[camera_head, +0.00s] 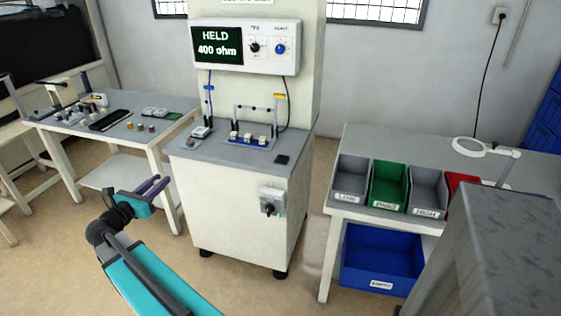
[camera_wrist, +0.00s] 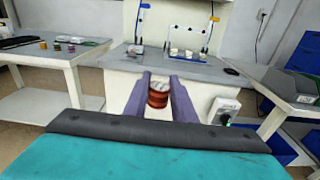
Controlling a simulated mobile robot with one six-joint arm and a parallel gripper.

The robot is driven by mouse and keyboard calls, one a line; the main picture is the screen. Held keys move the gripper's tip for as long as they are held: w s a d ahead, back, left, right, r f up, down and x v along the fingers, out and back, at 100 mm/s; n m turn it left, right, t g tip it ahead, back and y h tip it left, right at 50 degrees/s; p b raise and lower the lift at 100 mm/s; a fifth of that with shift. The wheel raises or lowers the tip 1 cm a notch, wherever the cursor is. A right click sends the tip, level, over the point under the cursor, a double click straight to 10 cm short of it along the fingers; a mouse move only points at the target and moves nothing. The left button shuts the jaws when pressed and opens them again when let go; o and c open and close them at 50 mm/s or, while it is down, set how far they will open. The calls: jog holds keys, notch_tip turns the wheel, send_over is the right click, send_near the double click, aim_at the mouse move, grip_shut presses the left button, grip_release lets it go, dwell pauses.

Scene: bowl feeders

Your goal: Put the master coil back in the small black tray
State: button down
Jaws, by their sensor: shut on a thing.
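My gripper (camera_wrist: 158,84) is shut on a copper-red coil with a pale top (camera_wrist: 157,97), held between its two purple fingers. A small black square tray (camera_head: 282,160) lies near the front right of the cabinet's grey top, apart from my gripper and seemingly empty. It also shows as a dark patch in the wrist view (camera_wrist: 231,71). A longer black tray (camera_head: 110,120) lies on the left table.
The test cabinet (camera_head: 235,205) carries a fixture (camera_head: 247,142) with several coils, and a panel (camera_head: 245,47) reading "HELD 400 ohm". Several coils lie on the left table (camera_head: 150,148). The right table (camera_head: 450,147) holds grey, green and red bins. Floor between left table and cabinet is clear.

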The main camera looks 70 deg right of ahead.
jog(key=s+d+r+m+g+y+b, duration=0.1)
jog(key=s+d+m+g, duration=0.3)
jog(key=s+d, duration=1.6)
jog(key=d+g+b, duration=0.1)
jog(key=d+g, duration=0.2)
jog(key=d, duration=0.1)
jog(key=shift+s+d+r+m, duration=0.15)
jog(key=shift+m, duration=0.15)
